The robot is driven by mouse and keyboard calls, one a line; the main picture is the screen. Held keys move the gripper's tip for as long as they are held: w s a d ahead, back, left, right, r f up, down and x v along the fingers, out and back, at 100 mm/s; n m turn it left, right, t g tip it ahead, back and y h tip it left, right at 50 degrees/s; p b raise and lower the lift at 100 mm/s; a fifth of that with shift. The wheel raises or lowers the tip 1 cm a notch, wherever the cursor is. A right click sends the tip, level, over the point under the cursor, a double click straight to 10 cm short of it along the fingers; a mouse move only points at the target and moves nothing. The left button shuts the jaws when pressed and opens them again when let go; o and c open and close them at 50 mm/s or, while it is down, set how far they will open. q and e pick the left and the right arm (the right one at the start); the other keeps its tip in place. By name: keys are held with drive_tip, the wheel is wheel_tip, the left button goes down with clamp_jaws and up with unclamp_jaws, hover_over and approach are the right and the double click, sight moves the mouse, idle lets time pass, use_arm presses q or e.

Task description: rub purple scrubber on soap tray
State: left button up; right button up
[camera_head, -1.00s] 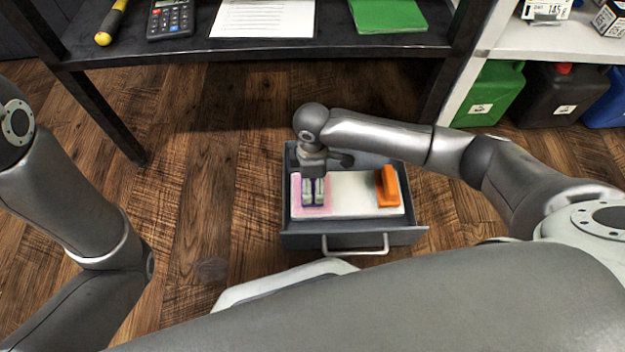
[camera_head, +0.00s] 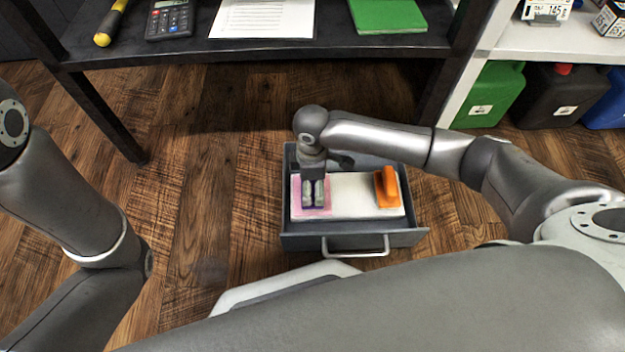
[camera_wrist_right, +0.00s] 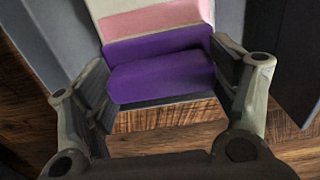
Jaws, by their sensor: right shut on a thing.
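The soap tray (camera_head: 350,208) is a white tray with a pink soap area (camera_head: 297,188) at its left end, lying in a grey drawer-like box. My right gripper (camera_head: 314,207) points down over the pink area. It is shut on the purple scrubber (camera_wrist_right: 160,75), which shows between the fingers in the wrist view. The scrubber sits at the pink area (camera_wrist_right: 155,20); whether it touches the surface I cannot tell. In the head view the fingers mostly hide the scrubber. My left gripper is out of view; only my left arm shows.
An orange scrubber-like block (camera_head: 387,187) stands on the tray's right end. The grey box (camera_head: 350,241) has walls around the tray and a front handle (camera_head: 356,253). A dark table (camera_head: 330,48) stands behind, with a white shelf (camera_head: 550,45) at the right. Floor left of the box is clear.

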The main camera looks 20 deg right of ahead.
drive_tip(key=shift+f, duration=0.4)
drive_tip(key=shift+p, duration=0.3)
idle(1.1)
drive_tip(key=shift+f+p, duration=0.15)
drive_tip(key=shift+p, duration=0.15)
idle(1.0)
